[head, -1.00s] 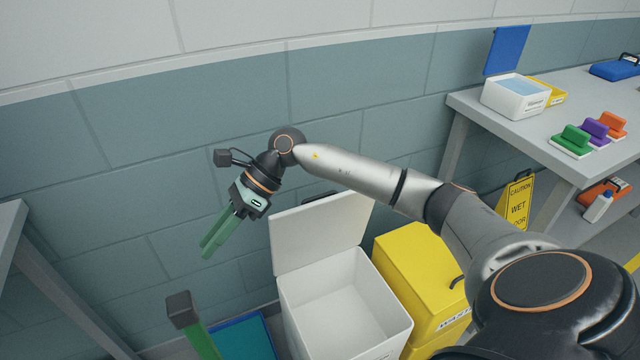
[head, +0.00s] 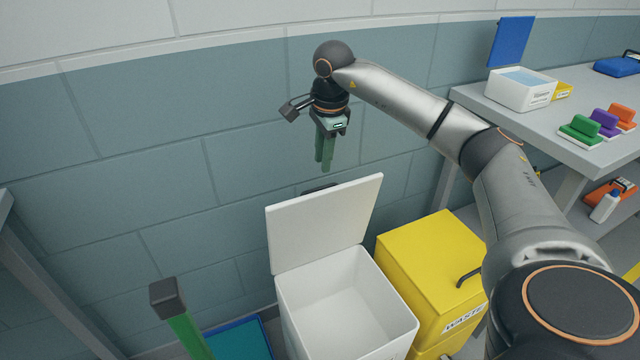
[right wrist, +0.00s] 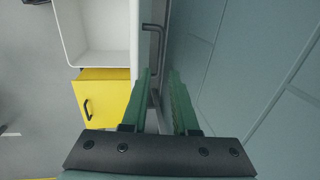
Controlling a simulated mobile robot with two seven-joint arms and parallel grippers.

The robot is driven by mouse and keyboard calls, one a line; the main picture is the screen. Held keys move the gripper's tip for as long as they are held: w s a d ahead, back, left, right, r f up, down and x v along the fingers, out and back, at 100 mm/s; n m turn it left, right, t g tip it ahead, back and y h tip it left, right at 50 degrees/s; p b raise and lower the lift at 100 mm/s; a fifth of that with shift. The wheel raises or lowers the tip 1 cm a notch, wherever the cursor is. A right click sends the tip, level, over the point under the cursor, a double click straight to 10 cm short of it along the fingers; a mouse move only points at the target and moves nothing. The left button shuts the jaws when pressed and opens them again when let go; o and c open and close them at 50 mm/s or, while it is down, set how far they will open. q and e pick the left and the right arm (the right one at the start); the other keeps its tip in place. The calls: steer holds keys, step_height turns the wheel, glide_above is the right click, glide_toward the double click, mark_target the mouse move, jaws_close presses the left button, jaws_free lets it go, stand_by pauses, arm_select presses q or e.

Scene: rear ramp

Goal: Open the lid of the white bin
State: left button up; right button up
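The white bin (head: 395,318) stands open on the floor by the wall, and its empty inside shows. Its lid (head: 320,225) stands up at the wall side, tilted back. A dark handle (head: 318,188) shows partly behind the lid's top edge; it also shows in the right wrist view (right wrist: 155,45). My right gripper (head: 325,168) hangs above the lid near the wall, fingers pointing down. In the right wrist view its green fingers (right wrist: 161,78) are apart with nothing between them. It is clear of the lid. My left gripper is out of view.
A yellow waste bin (head: 430,255) stands right of the white bin. A green post with a dark cap (head: 168,295) rises at the lower left, beside a teal container (head: 240,342). A grey bench (head: 560,145) holds boxes and brushes at right. The wall is close behind.

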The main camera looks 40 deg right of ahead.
mark_target(319, 188)
steer(key=f, duration=0.2)
steer(key=w+f, duration=0.1)
steer(key=f, duration=0.2)
steer(key=f+b, duration=0.1)
steer(key=f, duration=0.1)
steer(key=shift+w+d+f, duration=0.15)
steer(key=shift+f, duration=0.2)
steer(key=shift+c, duration=0.3)
jaws_close()
stand_by(0.7)
